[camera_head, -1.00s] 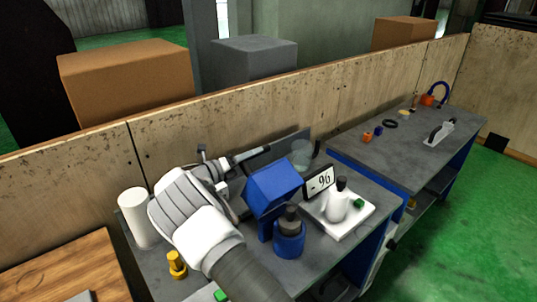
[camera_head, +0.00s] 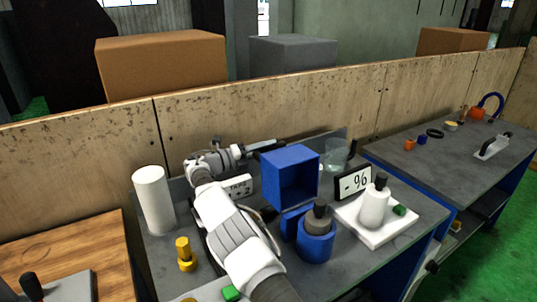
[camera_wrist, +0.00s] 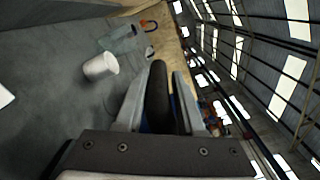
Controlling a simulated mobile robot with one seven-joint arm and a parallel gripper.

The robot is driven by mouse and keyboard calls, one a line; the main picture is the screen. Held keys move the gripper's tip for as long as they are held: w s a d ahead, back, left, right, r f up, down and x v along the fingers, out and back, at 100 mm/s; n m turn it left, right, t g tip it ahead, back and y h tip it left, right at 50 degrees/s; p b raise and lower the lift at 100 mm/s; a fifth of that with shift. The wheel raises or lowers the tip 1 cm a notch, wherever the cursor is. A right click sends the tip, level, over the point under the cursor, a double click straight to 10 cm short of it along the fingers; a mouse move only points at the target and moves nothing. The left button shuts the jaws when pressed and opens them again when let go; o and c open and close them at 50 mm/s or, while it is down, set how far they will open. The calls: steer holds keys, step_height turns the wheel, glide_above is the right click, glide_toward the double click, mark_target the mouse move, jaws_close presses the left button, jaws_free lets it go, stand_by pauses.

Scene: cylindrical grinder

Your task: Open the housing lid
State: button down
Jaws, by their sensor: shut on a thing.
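The blue housing lid (camera_head: 286,178) is tipped up above the small workbench in the head view. Its hollow side faces the camera. Part of the blue housing (camera_head: 292,222) shows below it, behind a round blue holder. My gripper (camera_head: 264,147) reaches from the left to the lid's upper left edge. In the wrist view, my gripper (camera_wrist: 160,82) is shut on a black handle (camera_wrist: 157,92) between its fingers. A little blue shows behind the handle. The handle is mostly hidden in the head view.
A blue holder with a grey bottle (camera_head: 317,240) stands in front of the lid. A "- %" display (camera_head: 355,182) and a white scale (camera_head: 385,228) with a white bottle (camera_head: 374,205) are to the right. A white cylinder (camera_head: 152,200) and yellow part (camera_head: 184,254) are left. A wooden wall stands behind.

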steer(key=shift+f+b, duration=0.3)
steer(key=shift+f, duration=0.75)
steer(key=c, duration=0.8)
jaws_free()
steer(key=shift+o, duration=1)
steer(key=shift+r, duration=0.35)
steer(key=v, duration=0.7)
steer(key=shift+s+a, duration=0.15)
steer(key=shift+a, duration=0.05)
